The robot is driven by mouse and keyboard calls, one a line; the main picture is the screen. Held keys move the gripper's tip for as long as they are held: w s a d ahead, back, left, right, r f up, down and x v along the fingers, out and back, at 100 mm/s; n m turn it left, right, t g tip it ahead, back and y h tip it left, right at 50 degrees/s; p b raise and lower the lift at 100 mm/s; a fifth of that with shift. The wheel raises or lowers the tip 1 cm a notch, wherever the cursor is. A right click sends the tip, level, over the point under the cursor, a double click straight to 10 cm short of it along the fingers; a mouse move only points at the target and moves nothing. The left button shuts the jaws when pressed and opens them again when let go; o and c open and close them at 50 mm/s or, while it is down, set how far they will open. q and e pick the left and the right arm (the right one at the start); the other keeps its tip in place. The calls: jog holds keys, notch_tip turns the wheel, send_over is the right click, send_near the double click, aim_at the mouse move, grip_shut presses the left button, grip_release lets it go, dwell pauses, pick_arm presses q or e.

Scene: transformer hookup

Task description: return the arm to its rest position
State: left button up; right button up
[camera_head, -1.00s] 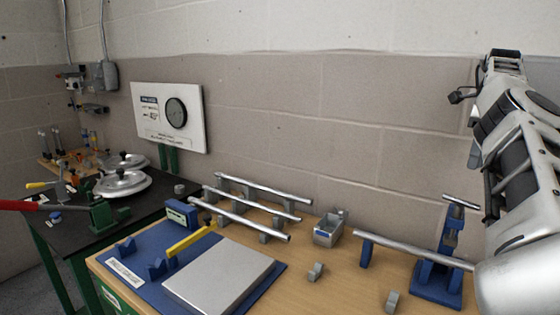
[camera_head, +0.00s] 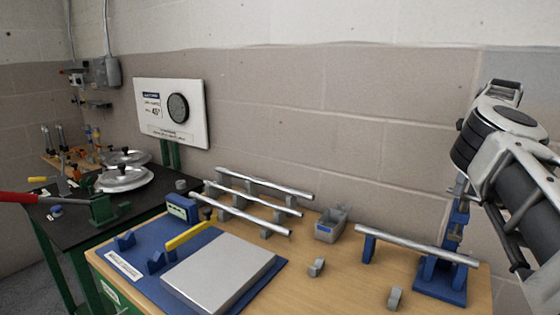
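My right arm comes in from the right edge, raised above the right end of the wooden bench (camera_head: 345,291). The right gripper (camera_head: 505,90) is at the top of the arm, apart from everything on the bench. Its fingers are not shown clearly enough to tell their opening. My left gripper is not in view. Below the arm, a metal bar (camera_head: 415,246) rests on a blue post and a blue stand (camera_head: 440,278), whose upper part is partly hidden by the arm.
Metal bars (camera_head: 245,216) lie on grey supports at the bench's back. A grey bin (camera_head: 331,225) stands beside them. A metal plate (camera_head: 222,268) lies on a blue mat. The dark table (camera_head: 75,240) at left holds metal discs (camera_head: 124,179). The wall behind the arm is clear.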

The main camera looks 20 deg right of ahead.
jog(key=m+b, duration=0.1)
jog(key=m, duration=0.4)
jog(key=shift+s+t, duration=0.2)
jog(key=shift+t, duration=0.2)
jog(key=shift+d, duration=0.1)
